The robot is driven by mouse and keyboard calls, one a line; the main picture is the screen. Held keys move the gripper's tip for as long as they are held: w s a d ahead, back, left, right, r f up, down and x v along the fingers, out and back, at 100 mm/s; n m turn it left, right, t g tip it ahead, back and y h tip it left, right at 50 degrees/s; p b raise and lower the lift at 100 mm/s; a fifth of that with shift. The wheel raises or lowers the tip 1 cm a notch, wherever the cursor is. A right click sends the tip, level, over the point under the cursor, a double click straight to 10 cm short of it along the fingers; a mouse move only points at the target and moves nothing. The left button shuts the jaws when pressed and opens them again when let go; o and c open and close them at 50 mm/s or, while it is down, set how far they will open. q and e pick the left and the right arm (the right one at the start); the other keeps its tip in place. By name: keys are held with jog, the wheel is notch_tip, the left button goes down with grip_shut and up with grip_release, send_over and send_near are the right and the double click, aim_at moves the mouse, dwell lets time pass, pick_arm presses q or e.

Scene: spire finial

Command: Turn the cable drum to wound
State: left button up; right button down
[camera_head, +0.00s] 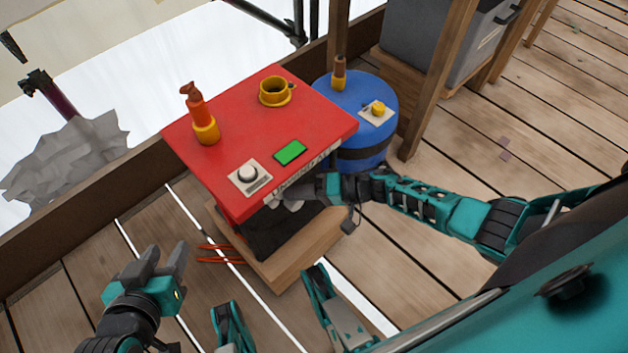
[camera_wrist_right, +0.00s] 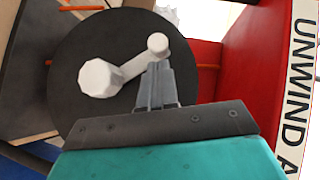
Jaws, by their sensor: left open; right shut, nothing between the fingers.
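The cable drum in the right wrist view is a round black disc (camera_wrist_right: 75,45) with a pale crank across its face. The crank has a faceted hub (camera_wrist_right: 98,78) and a round knob (camera_wrist_right: 158,44) at its upper right end. My right gripper (camera_wrist_right: 157,72) is shut and empty, its tips just below the knob; I cannot tell whether they touch. In the head view my right gripper (camera_head: 287,201) is at the front edge of the red box, partly covering the drum area. My left gripper (camera_head: 163,256) is open and empty over the deck at lower left.
The red box (camera_head: 225,165) carries a label (camera_wrist_right: 293,90) starting "UNWIND". On top are a yellow cup (camera_head: 274,90), an orange-and-yellow figure (camera_head: 203,120), a white knob (camera_head: 247,174) and a green panel (camera_head: 290,152). A blue barrel (camera_head: 352,93) stands behind right. Orange cable (camera_head: 218,252) lies left.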

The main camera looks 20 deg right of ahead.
pick_arm(q)
jog(key=shift+w, duration=0.1)
pick_arm(e)
jog(key=shift+s+a+f, duration=0.2)
jog(key=shift+a, duration=0.3)
pick_arm(q)
jog(key=shift+a+r+p, duration=0.15)
jog(key=shift+a+p, duration=0.3)
jog(key=shift+a, duration=0.25)
pick_arm(e)
jog(key=shift+a, duration=0.15)
pick_arm(q)
jog(key=shift+s+a, duration=0.25)
jog(key=shift+a, duration=0.1)
pick_arm(e)
jog(key=shift+s+a+n+h, duration=0.1)
jog(key=shift+a+n+h, duration=0.05)
jog(key=shift+n+h, duration=0.2)
